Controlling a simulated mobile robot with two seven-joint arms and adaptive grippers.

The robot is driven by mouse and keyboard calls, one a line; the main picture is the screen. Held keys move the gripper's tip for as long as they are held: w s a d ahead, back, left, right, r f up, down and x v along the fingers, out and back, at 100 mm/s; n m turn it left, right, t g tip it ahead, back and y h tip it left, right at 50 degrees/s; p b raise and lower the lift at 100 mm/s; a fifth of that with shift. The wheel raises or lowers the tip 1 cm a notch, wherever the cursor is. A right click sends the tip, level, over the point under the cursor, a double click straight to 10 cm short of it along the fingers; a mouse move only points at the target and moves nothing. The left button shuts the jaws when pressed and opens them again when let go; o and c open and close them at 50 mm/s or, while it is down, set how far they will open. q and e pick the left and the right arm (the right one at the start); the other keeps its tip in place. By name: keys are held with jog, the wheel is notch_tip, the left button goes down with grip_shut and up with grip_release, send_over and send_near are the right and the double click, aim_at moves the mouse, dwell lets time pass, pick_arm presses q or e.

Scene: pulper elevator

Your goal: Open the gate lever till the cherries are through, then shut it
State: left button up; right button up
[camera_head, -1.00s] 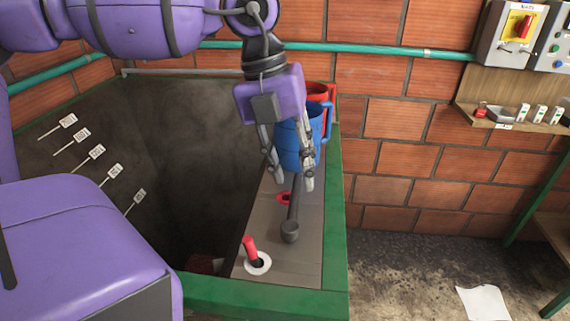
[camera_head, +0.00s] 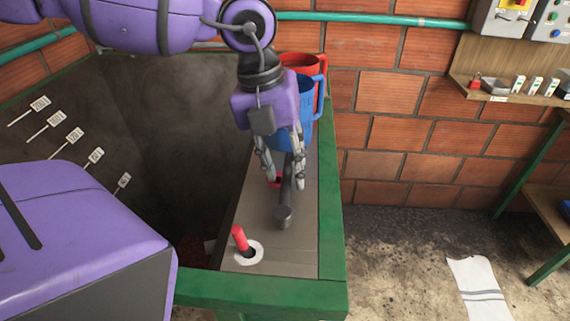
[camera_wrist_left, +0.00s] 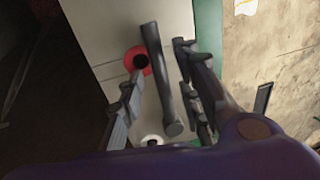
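A dark grey lever (camera_head: 284,212) with a round knob lies along the grey panel beside the pit; it also shows in the left wrist view (camera_wrist_left: 165,98). My left gripper (camera_head: 286,184) is open and points down, with one finger on each side of the lever. The wrist view shows gaps beside the bar between my fingers (camera_wrist_left: 155,100). A short red-handled lever (camera_head: 239,238) stands in a white ring nearer the front. A red ring with a dark centre (camera_wrist_left: 136,59) sits beside the bar. Dark reddish stuff, perhaps cherries (camera_head: 192,250), shows low in the pit. My right gripper is out of view.
A blue jug (camera_head: 299,110) and a red jug (camera_head: 308,66) stand just behind my left gripper. A green frame (camera_head: 330,240) edges the panel. Tags mark the pit's left wall. A shelf (camera_head: 510,90) and a switch box (camera_head: 497,18) are at right.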

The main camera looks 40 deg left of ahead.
pick_arm(q)
grip_shut()
dwell(0.3)
dwell(0.3)
